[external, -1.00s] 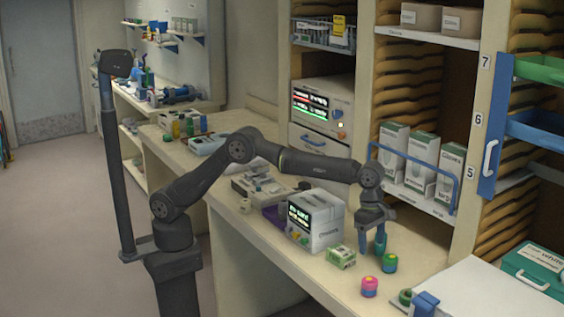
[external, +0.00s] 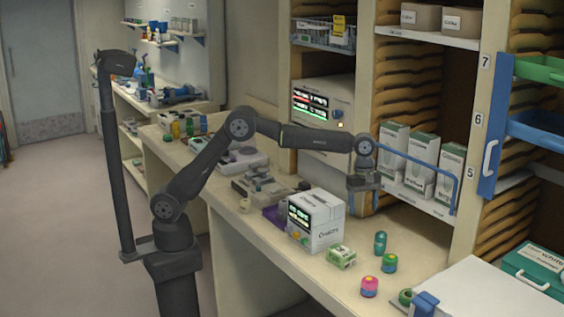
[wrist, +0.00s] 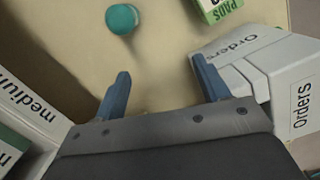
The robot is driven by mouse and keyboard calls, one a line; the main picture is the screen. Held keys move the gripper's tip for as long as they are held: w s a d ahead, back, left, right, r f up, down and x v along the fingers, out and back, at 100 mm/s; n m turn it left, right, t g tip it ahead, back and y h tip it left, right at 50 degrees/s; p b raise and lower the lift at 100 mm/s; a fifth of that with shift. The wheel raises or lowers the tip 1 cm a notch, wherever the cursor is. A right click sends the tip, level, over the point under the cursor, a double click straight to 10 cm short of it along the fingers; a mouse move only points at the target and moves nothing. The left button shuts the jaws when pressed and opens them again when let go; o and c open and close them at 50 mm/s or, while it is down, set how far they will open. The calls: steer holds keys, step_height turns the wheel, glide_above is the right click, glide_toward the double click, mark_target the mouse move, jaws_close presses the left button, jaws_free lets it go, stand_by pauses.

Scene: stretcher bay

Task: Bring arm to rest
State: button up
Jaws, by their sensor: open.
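My gripper (external: 362,204) is open and empty, with its blue fingers pointing down above the counter, behind the white box. In the wrist view the two fingers of my gripper (wrist: 162,78) are spread wide with only bare counter between them. A teal bottle (external: 380,243) stands upright on the counter, apart from the fingers. Its round top (wrist: 121,18) shows beyond the fingertips in the wrist view. My arm is raised, reaching right over the counter.
The white Orders box (external: 322,234) stands near my gripper. Nearby are a green-and-white pads box (external: 341,257), a green jar (external: 390,263) and a pink jar (external: 369,286). White cartons (external: 421,162) stand on a shelf behind a blue rail (external: 418,165).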

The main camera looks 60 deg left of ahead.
steer(key=w+a+r+m, duration=0.1)
steer(key=w+a+m, duration=0.1)
steer(key=a, duration=0.8)
steer(key=w+a+m, duration=0.1)
steer(key=a+m, duration=0.4)
steer(key=a, duration=0.6)
steer(key=shift+w+a+r+g+y, duration=0.2)
steer(key=shift+w+r+g+y, duration=0.1)
steer(key=shift+w+r+g, duration=0.1)
